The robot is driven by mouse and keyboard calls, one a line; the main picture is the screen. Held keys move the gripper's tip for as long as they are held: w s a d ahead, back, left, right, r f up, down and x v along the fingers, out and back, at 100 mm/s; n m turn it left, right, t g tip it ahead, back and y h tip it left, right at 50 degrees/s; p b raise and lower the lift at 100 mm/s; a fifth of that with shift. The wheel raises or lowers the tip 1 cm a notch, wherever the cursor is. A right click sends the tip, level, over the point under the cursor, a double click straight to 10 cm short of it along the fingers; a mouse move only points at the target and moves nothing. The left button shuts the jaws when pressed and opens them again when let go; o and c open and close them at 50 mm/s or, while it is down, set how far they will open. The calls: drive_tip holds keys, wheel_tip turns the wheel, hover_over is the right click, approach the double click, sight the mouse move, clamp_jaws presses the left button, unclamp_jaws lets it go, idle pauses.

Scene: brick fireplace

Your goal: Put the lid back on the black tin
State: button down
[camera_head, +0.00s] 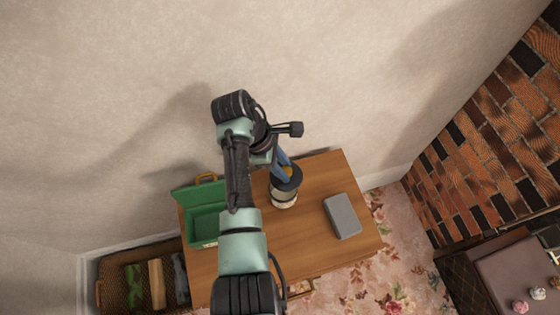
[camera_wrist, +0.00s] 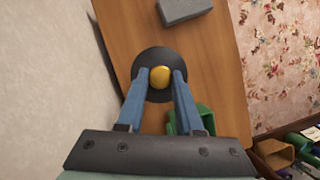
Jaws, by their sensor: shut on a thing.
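The lid is a round black disc (camera_wrist: 152,94) with a gold knob (camera_wrist: 160,77). My gripper (camera_wrist: 159,74) has its blue fingers on either side of the knob and is shut on it. In the head view, the lid (camera_head: 288,188) is at the top of the tin (camera_head: 284,201), which shows a cream band and dark parts. The tin stands upright on the wooden table (camera_head: 315,177). I cannot tell whether the lid rests on the tin or is just above it. The lid hides the tin in the wrist view.
A grey box (camera_head: 342,216) lies right of the tin. An open green box (camera_head: 207,226) stands left, partly behind my arm. A wall (camera_head: 330,80) rises close behind the table. A basket (camera_head: 108,279) with items is lower left. A brick fireplace (camera_head: 500,120) is at right.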

drive_tip(key=shift+a+f+n, duration=0.15)
drive_tip(key=shift+a+n, duration=0.15)
drive_tip(key=shift+n, duration=0.2)
wheel_tip(320, 180, down, 5)
drive_tip(key=b, duration=0.5)
drive_tip(key=shift+r+b, duration=0.2)
drive_tip(key=shift+b, duration=0.2)
drive_tip(key=shift+f, duration=0.85)
drive_tip(key=shift+r+p, duration=0.1)
drive_tip(key=shift+p, duration=0.45)
drive_tip(key=shift+f+p, duration=0.2)
drive_tip(key=shift+p, duration=0.3)
idle(1.6)
unclamp_jaws()
idle(0.4)
drive_tip(key=shift+r, duration=0.1)
wheel_tip(320, 180, up, 7)
drive_tip(key=p, duration=0.8)
idle(0.3)
